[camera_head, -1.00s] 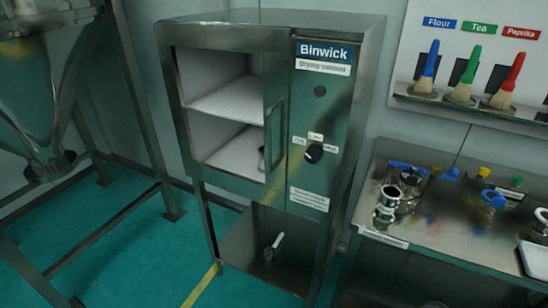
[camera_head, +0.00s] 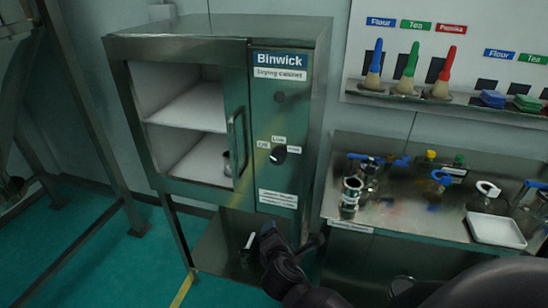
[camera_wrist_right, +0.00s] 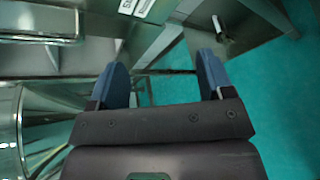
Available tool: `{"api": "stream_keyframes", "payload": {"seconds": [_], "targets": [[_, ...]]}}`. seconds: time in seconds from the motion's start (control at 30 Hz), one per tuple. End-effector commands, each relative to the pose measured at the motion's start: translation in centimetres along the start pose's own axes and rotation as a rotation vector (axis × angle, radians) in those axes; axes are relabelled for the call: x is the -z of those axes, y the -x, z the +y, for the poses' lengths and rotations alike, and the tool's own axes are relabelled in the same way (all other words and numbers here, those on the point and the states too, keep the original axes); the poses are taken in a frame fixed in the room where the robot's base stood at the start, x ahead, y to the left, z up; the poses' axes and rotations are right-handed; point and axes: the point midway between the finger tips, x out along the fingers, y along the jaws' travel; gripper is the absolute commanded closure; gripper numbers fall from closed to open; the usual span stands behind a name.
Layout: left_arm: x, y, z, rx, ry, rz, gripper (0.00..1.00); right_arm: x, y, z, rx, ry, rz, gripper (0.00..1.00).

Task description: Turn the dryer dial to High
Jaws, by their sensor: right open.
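The dryer is the steel Binwick drying cabinet (camera_head: 218,35) at left centre in the head view. Its black dial (camera_head: 278,155) is on the right front panel, with small Off, Low and High labels around it. The dial's pointer is too small to read surely. My right gripper (camera_head: 292,237) is in front of the cabinet's lower part, below the dial and apart from it. In the right wrist view, its two blue-grey fingers (camera_wrist_right: 163,65) are spread with nothing between them. The dial does not show there. My left gripper is not in view.
The cabinet's door handle (camera_head: 233,145) stands out left of the dial. A steel bench (camera_head: 400,215) with metal vessels and a white tray (camera_head: 495,230) is at the right. Brushes (camera_head: 408,68) stand on a wall shelf above. A steel frame (camera_head: 95,120) stands at the left.

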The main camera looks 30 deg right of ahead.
Motion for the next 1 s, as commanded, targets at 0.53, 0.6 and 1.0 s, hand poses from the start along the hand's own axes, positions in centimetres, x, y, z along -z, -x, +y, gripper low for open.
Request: {"api": "stream_keyframes", "payload": {"seconds": [0.53,0.6,1.0], "targets": [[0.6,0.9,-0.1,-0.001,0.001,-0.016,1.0,-5.9,-0.1,13.9,0.107,0.871,-0.493,0.26],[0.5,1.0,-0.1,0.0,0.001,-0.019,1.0,-6.2,-0.3,14.1,0.112,0.883,-0.5,0.26],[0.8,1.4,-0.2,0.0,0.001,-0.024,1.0,-9.0,-5.7,14.7,0.111,0.882,-0.499,0.26]]}}
